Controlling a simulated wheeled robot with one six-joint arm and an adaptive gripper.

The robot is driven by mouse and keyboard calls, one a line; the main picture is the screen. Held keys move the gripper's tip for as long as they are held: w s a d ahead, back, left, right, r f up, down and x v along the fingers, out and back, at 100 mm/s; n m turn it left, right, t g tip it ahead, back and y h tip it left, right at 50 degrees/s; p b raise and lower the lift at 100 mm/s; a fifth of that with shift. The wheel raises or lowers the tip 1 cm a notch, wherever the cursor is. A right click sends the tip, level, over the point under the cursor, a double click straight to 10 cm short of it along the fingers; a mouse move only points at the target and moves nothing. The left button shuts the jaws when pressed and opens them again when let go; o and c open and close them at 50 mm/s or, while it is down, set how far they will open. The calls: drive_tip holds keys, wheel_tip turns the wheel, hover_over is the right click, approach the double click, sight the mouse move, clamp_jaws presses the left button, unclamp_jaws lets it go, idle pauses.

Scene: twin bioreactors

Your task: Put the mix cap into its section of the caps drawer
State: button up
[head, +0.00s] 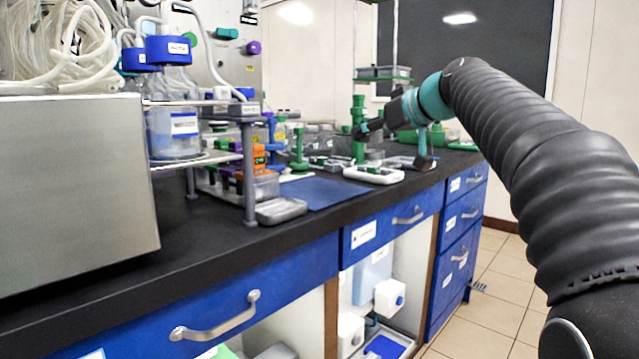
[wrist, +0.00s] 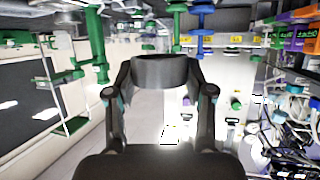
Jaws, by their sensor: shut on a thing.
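My gripper (wrist: 160,75) is shut on a dark grey, round, ring-like cap (wrist: 160,72) in the wrist view. One finger lies on each side of it. No label shows on the cap, so I cannot read whether it is the mix cap. In the head view my gripper (head: 374,128) is above the far part of the bench, beside a green stand; the held cap is too small to make out there. Blue drawers with white labels, among them the drawer under the mat (head: 392,222), look shut. The labels are unreadable, so I cannot tell which is the caps drawer.
The black bench (head: 200,235) carries a steel box (head: 75,190), a rack with a blue-capped bottle (head: 172,125), a metal tray (head: 280,210), a blue mat (head: 325,192) and a white tray (head: 374,175).

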hover_over(325, 188)
wheel_tip(325, 188, down, 6)
drive_tip(key=shift+f+b, duration=0.2)
drive_tip(key=shift+b, duration=0.2)
drive_tip(key=shift+f+b, duration=0.7)
drive_tip(key=shift+f, duration=1.3)
drive_tip(key=shift+f, duration=0.2)
drive_tip(key=o, duration=0.8)
drive_tip(key=shift+r, duration=0.15)
drive_tip(key=v, duration=1.2)
drive_tip(key=shift+s, duration=0.1)
